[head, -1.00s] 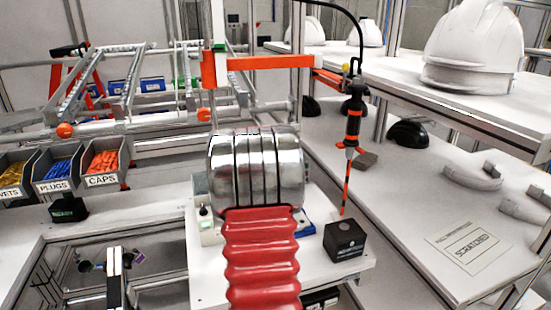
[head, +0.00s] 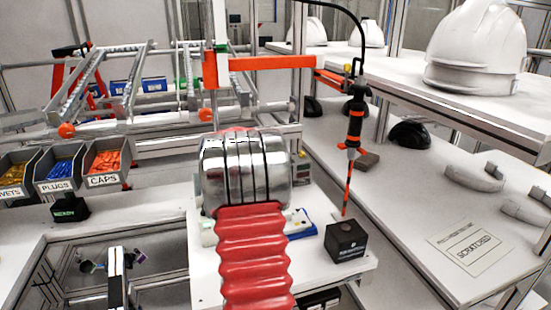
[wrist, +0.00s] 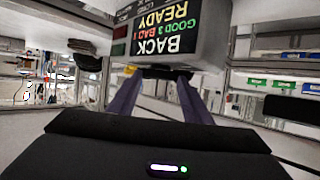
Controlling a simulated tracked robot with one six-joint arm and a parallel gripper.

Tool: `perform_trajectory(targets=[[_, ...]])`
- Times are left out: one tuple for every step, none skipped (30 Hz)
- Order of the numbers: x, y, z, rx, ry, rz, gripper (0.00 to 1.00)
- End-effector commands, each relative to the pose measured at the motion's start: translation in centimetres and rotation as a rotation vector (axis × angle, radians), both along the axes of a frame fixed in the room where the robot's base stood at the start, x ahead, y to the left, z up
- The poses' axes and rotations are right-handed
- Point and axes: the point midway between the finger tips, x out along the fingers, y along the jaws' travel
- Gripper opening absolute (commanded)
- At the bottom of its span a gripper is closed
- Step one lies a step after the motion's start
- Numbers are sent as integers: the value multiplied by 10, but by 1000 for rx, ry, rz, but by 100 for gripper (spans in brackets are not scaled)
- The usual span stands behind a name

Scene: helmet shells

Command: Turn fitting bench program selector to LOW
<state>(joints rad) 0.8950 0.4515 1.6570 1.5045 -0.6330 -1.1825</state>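In the wrist view a grey control box (wrist: 208,40) shows upside down, with a lit display (wrist: 165,30) reading READY, GOOD, BAD and BACK. A dark knob-like part (wrist: 166,73) sticks out at its lower edge, with a small yellow part (wrist: 130,70) to its left. It may be the selector; no LOW marking or pointer is readable. My gripper (wrist: 160,80) has its two purple-grey fingers apart, tips close to the dark part. I cannot tell whether they touch it. In the head view my arm hides the gripper and most of the box.
A black cube (head: 345,241) stands right of my arm on the white bench (head: 205,290). A black-and-orange tool (head: 354,125) hangs above it. Bins (head: 107,168) stand at left. White helmet shells (head: 475,45) and a SCRATCHED sheet (head: 468,246) lie at right.

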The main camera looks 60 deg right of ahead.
Motion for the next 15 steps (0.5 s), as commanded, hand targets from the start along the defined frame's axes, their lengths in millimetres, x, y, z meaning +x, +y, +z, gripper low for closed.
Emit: perform_trajectory(targets=[[0,0,-1,1,0,0,48],[0,0,-1,1,0,-1,50],[0,0,-1,2,0,-1,53],[0,0,-1,2,0,-1,53],[-1,0,-2,2,0,-1,53],[-1,0,-2,2,1,-1,53],[-1,0,-2,3,1,-1,53],[-1,0,-2,3,1,-1,53],[-1,0,-2,3,1,-1,53],[-1,0,-2,3,1,-1,53],[-1,0,-2,3,1,-1,53],[-1,0,-2,3,2,-1,53],[-1,0,-2,3,1,-1,53],[-1,0,-2,3,1,-1,53],[-1,0,-2,3,2,1,53]])
